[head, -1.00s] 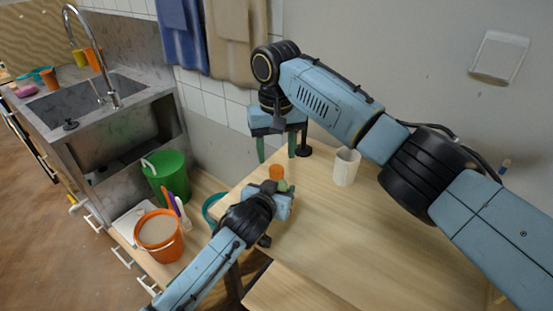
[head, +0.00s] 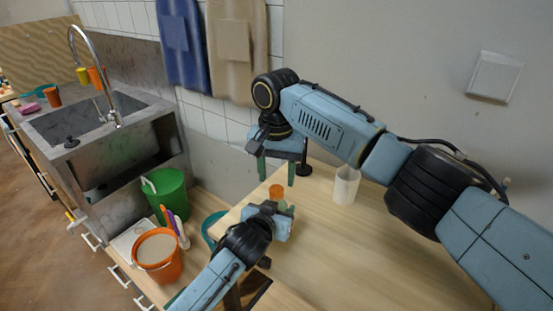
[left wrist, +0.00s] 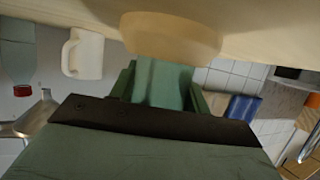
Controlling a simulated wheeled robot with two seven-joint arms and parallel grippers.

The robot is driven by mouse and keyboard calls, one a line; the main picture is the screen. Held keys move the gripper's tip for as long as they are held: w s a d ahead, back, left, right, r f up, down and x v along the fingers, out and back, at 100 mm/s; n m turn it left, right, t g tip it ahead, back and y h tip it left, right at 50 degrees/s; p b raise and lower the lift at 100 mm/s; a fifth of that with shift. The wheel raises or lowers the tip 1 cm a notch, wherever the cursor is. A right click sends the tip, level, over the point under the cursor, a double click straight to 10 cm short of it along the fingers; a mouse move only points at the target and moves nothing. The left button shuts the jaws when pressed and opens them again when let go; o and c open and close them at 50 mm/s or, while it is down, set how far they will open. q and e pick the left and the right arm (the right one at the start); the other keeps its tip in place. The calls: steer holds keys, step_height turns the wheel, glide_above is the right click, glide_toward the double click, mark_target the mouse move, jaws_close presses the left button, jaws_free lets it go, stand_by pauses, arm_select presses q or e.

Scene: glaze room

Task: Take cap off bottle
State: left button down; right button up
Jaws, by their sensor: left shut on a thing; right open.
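A clear greenish bottle (left wrist: 18,62) with a red cap (left wrist: 22,90) on it stands at the left edge of the left wrist view, which is upside down. I cannot make it out in the head view. My left gripper (head: 283,206) is low over the near-left part of the table, shut on an orange round thing (head: 277,191). That thing looks pale and blurred at the fingertips in the left wrist view (left wrist: 170,35). My right gripper (head: 276,171) is open and empty, pointing down near the table's far edge, apart from the bottle.
A white mug (head: 346,186) stands on the wooden table (head: 350,245), with a black round-based thing (head: 304,168) near the far edge. An orange bucket (head: 158,262) and green bucket (head: 168,195) stand left.

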mark_target(276, 189)
steer(key=shift+f, duration=1.6)
steer(key=c, duration=1)
steer(key=n, duration=0.7)
steer(key=o, duration=1.1)
steer(key=shift+c, duration=0.2)
